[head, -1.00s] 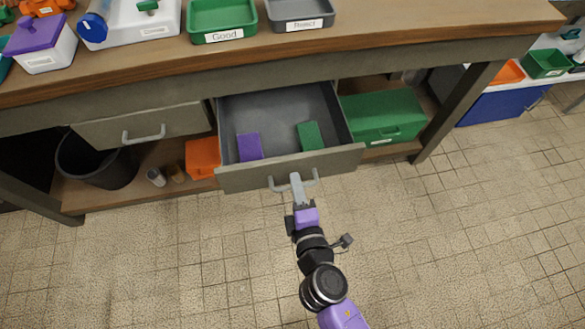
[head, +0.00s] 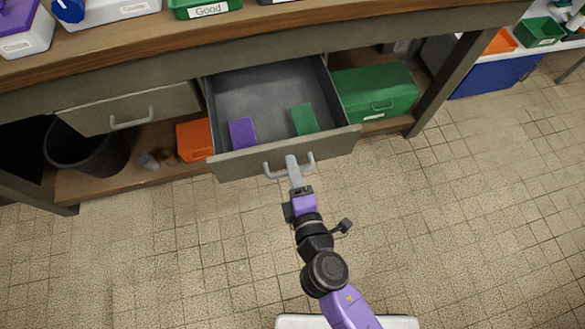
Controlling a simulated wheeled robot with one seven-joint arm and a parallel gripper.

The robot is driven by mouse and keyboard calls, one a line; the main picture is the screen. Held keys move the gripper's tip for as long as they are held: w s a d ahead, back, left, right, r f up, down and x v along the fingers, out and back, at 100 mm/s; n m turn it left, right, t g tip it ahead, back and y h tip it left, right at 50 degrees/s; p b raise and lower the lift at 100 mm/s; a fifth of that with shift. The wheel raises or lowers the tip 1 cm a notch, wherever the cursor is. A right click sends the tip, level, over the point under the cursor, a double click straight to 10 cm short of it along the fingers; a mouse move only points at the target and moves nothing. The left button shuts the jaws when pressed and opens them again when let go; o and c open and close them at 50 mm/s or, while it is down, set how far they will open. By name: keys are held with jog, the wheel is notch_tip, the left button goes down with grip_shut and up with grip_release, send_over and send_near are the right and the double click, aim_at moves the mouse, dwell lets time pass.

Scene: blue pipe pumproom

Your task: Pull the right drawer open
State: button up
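The right drawer (head: 240,165) is pulled out of the grey workbench, and its grey inside shows. A purple block (head: 242,133) and a green block (head: 304,119) lie in it. Its pale bar handle (head: 274,174) is on the front panel.
A green box (head: 375,92) and an orange bin (head: 194,140) sit on the lower shelf either side of the open drawer. A black bucket (head: 88,148) is at the left. A green tray (head: 206,8) stands on the bench top. The tiled floor (head: 450,220) in front is clear.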

jog(key=b+v, duration=0.1)
jog(key=v, duration=0.7)
dwell(0.5)
jog(key=s+d+r+m+h+p, duration=0.2)
jog(key=s+d+r+m+p, duration=0.3)
jog(key=s+d+r+m, duration=0.4)
jog(key=s+d+r+m+h+p, duration=0.2)
jog(key=s+d+r+m+p, duration=0.3)
jog(key=s+d+r+m, duration=0.4)
notch_tip(320, 180, up, 4)
jog(key=d+m, duration=0.1)
jog(key=m, duration=0.2)
jog(key=shift+s+r+p, duration=0.2)
jog(key=shift+s+p, duration=0.1)
jog(key=shift+s, duration=0.1)
